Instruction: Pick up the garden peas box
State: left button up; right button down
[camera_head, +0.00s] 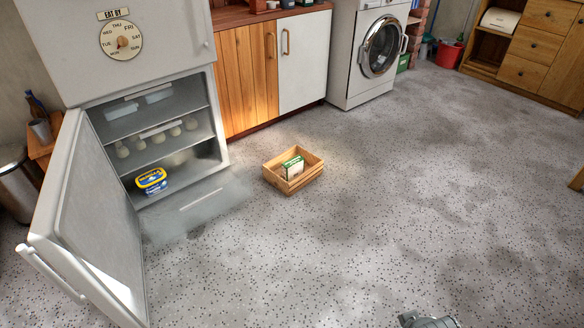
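A small green and white box (292,167), which looks like the garden peas box, sits in a low wooden crate (302,183) on the floor near the middle of the picture. Its lettering is too small to read, and its lower part is hidden by the crate's front side. A grey piece of my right gripper or arm (428,320) shows at the bottom edge, well away from the crate. Its fingers cannot be made out. My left gripper is not in view.
The white fridge (160,40) has its lower door (95,215) open on the left, with a yellow and blue tub (151,181) inside. Wooden cupboards (250,80) and a washing machine (370,50) stand behind. The speckled floor (400,190) right of the crate is clear.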

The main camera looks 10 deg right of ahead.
aim_at(293, 167)
jog(key=i+l+u, duration=0.1)
jog(key=i+l, duration=0.2)
jog(key=i+l+u, duration=0.15)
jog(key=i+l, duration=0.15)
jog(key=i+l+u, duration=0.1)
jog(key=i+l, duration=0.2)
jog(key=i+l+u, duration=0.1)
jog(key=i+l, duration=0.2)
jog(key=i+l+u, duration=0.1)
jog(key=i+l, duration=0.15)
jog(key=l, duration=0.2)
jog(key=i+l+u, duration=0.15)
jog(key=l, duration=0.25)
jog(key=i+l+u, duration=0.1)
jog(key=i+l, duration=0.25)
jog(key=i+l+u, duration=0.1)
jog(key=l, duration=0.45)
jog(key=i, duration=0.1)
